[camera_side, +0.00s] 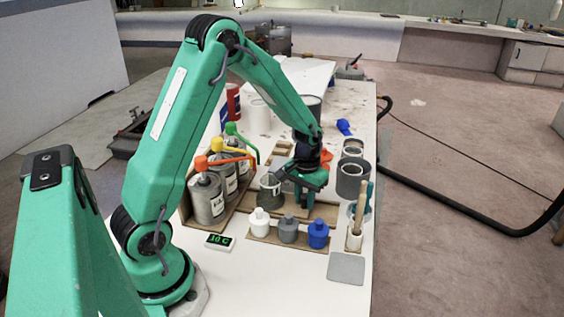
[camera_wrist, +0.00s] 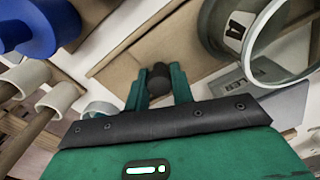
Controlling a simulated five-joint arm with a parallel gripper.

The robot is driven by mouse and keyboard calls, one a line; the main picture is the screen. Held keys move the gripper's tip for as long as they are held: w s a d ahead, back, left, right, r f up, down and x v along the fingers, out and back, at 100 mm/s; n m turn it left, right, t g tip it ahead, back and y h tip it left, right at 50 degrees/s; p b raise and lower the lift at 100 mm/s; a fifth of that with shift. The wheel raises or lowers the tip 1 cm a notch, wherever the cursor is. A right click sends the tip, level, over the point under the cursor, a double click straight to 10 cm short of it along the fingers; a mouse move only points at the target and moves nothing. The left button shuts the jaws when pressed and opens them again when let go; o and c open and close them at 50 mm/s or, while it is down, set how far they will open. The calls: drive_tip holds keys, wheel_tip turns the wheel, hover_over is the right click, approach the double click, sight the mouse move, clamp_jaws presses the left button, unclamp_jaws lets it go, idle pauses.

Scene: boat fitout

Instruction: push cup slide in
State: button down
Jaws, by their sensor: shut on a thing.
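My gripper (camera_side: 308,188) is low over the bench, next to a grey cup (camera_side: 268,189) with a white label. The cup stands upright on a brown wooden board (camera_side: 320,213), to the left of my gripper. In the wrist view my fingers (camera_wrist: 159,88) are shut on a dark round knob (camera_wrist: 160,72) in front of a brown wooden piece (camera_wrist: 180,45). How the knob joins this piece is hidden. A grey cup (camera_wrist: 222,35) with a lettered label shows at the upper right there, apart from my fingers.
White, grey and blue bottles (camera_side: 289,231) stand on a front strip. Cans with orange and green spouts (camera_side: 207,197) stand in a wooden rack at left. Grey tins (camera_side: 352,178) and a pot with a stick (camera_side: 354,238) are at right. A display (camera_side: 219,241) lies front left.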

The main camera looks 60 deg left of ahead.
sight(289, 204)
drive_tip(key=shift+s+a, duration=1.65)
drive_tip(key=c, duration=1.3)
unclamp_jaws()
drive_tip(key=shift+o, duration=0.5)
drive_tip(key=shift+d, duration=0.1)
drive_tip(key=shift+w+r, duration=0.1)
drive_tip(key=shift+r, duration=0.05)
drive_tip(key=shift+r, duration=0.5)
wheel_tip(289, 204, up, 7)
drive_tip(key=shift+f, duration=0.2)
drive_tip(key=shift+r, duration=0.1)
